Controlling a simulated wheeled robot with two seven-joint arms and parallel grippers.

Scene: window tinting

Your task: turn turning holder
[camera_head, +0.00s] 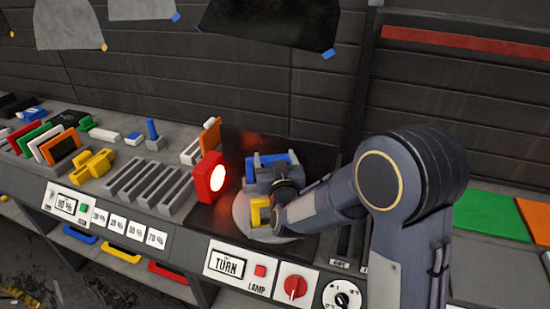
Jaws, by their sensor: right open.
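The arm hides the holder's right side. My left gripper is not in view.
A red lamp (211,178) with a lit white face stands just left of the holder. A grey slotted rack (160,186) and yellow blocks (93,166) are further left. A red knob (294,287) is on the front panel. Green and orange sheets (490,214) lie at right.

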